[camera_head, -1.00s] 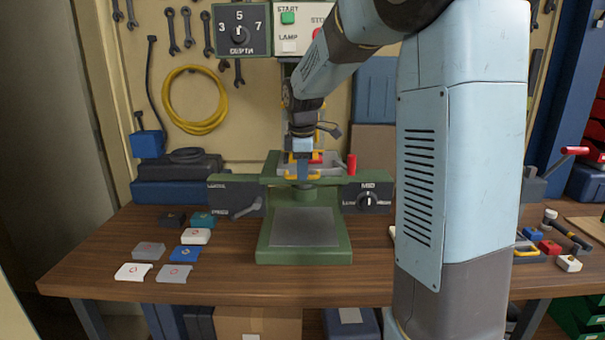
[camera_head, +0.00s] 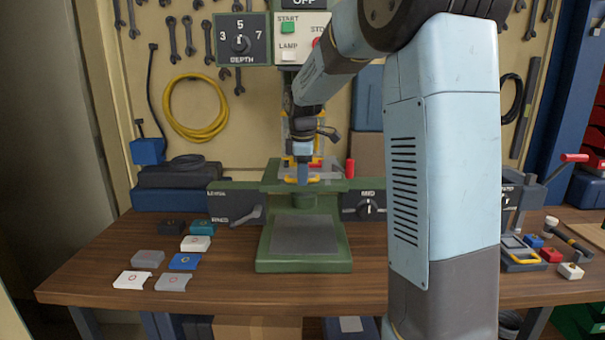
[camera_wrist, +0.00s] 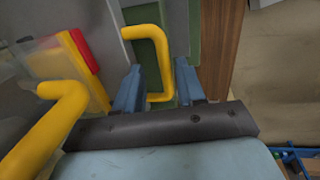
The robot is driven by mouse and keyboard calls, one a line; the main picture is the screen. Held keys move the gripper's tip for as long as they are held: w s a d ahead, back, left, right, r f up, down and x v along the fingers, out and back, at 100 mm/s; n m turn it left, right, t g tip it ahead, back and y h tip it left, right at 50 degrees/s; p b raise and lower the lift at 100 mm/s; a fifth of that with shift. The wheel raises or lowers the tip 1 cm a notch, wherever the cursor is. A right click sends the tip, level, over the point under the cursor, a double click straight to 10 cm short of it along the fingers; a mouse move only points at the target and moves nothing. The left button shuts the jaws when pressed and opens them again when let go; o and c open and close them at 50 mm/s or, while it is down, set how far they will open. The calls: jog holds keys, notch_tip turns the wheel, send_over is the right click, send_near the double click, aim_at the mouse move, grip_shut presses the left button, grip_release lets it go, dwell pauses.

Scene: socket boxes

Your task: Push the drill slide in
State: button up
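The drill press is green, with a base (camera_head: 304,262) on the bench and a grey slide (camera_head: 325,172) at table height. A yellow U-shaped handle (camera_head: 313,181) is at the slide's front; in the wrist view the yellow handle (camera_wrist: 160,50) shows close up. My gripper (camera_head: 302,184) reaches down at this handle. In the wrist view my gripper's blue fingers (camera_wrist: 158,88) are apart, one on each side of the handle's bar, with visible gaps. Whether either finger touches it cannot be told. A second yellow bar (camera_wrist: 50,115) and a clear guard with a red edge (camera_wrist: 85,52) are to the left.
A red-topped lever (camera_head: 350,168) stands right of the slide. Control panels with a lever (camera_head: 245,216) and a MID knob (camera_head: 369,208) flank the press. Several small boxes (camera_head: 184,261) lie at the left. My arm hides part of the right bench.

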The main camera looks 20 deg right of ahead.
jog(key=shift+r, duration=0.1)
notch_tip(320, 180, up, 13)
jog(key=s, duration=0.2)
jog(key=shift+s+a+r, duration=0.15)
jog(key=shift+s+a, duration=0.05)
jog(key=shift+a, duration=0.2)
dwell(0.3)
jog(key=s+f+m+t, duration=0.1)
jog(key=s+f+m, duration=0.2)
jog(key=s, duration=0.7)
jog(key=s+f+m+t, duration=0.1)
jog(key=s+f+m, duration=0.2)
jog(key=s+m, duration=0.3)
jog(key=s+a+f+m+t, duration=0.1)
jog(key=s+f+m, duration=0.2)
jog(key=s, duration=1.2)
jog(key=m, duration=0.2)
jog(key=shift+s+f+m+y, duration=0.25)
jog(key=shift+f+m+y, duration=0.05)
jog(key=shift+f, duration=0.05)
